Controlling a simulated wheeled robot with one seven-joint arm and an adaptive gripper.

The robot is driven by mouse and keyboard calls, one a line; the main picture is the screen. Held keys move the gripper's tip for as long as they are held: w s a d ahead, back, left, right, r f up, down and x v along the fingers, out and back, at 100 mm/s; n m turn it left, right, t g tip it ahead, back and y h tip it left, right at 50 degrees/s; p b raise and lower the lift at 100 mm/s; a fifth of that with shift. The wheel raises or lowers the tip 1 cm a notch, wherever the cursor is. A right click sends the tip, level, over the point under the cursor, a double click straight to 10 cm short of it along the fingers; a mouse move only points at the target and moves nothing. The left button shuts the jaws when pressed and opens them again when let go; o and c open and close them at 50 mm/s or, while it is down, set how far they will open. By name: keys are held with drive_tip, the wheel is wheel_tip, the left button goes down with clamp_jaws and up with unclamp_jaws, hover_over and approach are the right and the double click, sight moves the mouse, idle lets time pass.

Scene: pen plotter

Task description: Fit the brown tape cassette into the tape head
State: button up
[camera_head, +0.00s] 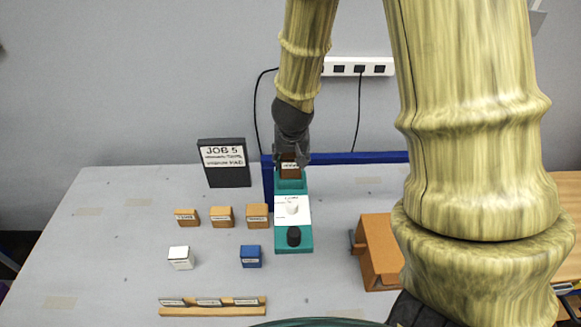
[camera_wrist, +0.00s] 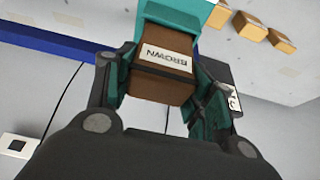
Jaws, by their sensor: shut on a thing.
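The brown tape cassette (camera_wrist: 160,72) is a small dark-brown block with a white label reading BROWN. It also shows in the head view (camera_head: 289,172), between the fingers of my gripper (camera_head: 290,158). My gripper is shut on it; in the wrist view a finger of the gripper (camera_wrist: 165,85) lies along each side.
Several tan blocks (camera_head: 222,216), a white block (camera_head: 180,258) and a blue block (camera_head: 251,256) stand left of the tape head. A dark JOB 5 sign (camera_head: 224,178) stands behind them. A wooden rack (camera_head: 212,309) is in front. An orange-brown box (camera_head: 380,250) stands at right. A blue rail (camera_head: 370,157) runs behind.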

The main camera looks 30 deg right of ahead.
sight(291, 164)
drive_tip(key=shift+f+b, duration=1.4)
drive_tip(key=shift+f, duration=0.25)
drive_tip(key=shift+f, duration=0.2)
drive_tip(key=o, duration=1.1)
drive_tip(key=shift+r, duration=0.1)
drive_tip(key=shift+r, duration=0.2)
drive_tip(key=shift+v, duration=5.9)
